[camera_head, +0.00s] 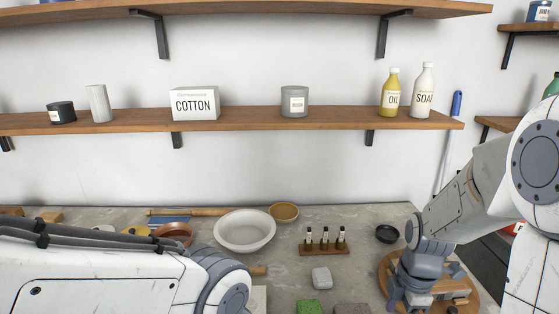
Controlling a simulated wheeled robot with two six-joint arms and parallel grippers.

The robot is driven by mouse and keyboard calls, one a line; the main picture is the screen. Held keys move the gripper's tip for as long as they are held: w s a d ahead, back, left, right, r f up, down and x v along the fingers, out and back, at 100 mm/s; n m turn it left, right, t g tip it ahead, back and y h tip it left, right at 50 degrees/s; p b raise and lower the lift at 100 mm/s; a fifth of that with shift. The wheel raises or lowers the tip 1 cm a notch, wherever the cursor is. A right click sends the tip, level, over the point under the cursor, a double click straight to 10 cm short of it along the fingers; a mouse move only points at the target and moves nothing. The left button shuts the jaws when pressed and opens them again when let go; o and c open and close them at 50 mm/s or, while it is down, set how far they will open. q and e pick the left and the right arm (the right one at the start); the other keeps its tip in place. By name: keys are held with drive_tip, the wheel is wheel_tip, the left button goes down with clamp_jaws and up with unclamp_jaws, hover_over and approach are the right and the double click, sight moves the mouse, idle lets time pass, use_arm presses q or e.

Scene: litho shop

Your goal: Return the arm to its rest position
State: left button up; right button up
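My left arm (90,275) enters from the left and crosses the lower left of the head view. Its gripper is out of the picture. My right arm (470,195) comes in from the right and bends down to the counter. My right gripper (424,304) is low over a round wooden board (385,268) at the lower right. Its fingertips are partly cut off by the bottom edge, so I cannot tell whether it is open or holds anything.
The stone counter (370,225) holds a white bowl (244,232), a small tan bowl (284,212), a wooden rack of small bottles (324,250), a grey block (321,277), a green block (309,307) and a dark dish (387,234). A wall shelf (240,124) carries jars and bottles.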

drive_tip(key=shift+w+a+f+m+t+y+p, duration=0.35)
drive_tip(key=shift+w+a+f+m+p, duration=0.8)
drive_tip(key=shift+m, duration=1.6)
drive_tip(key=shift+w+a+f+m+t+y+p, duration=0.2)
drive_tip(key=shift+w+a+f+m+y+p, duration=0.35)
drive_tip(key=shift+m+p, duration=1.6)
drive_tip(key=shift+w+a+f+m+t+y+p, duration=0.25)
drive_tip(key=shift+w+a+f+m+y+p, duration=0.75)
drive_tip(key=shift+m, duration=2.4)
use_arm(q)
wheel_tip(320, 180, up, 8)
drive_tip(key=shift+r+b, duration=0.2)
drive_tip(key=shift+b, duration=0.1)
use_arm(e)
drive_tip(key=shift+s+a+r+h, duration=0.1)
drive_tip(key=shift+s+a+h, duration=0.15)
drive_tip(key=shift+s+h, duration=0.2)
drive_tip(key=shift+m, duration=0.3)
drive_tip(key=shift+d, duration=0.1)
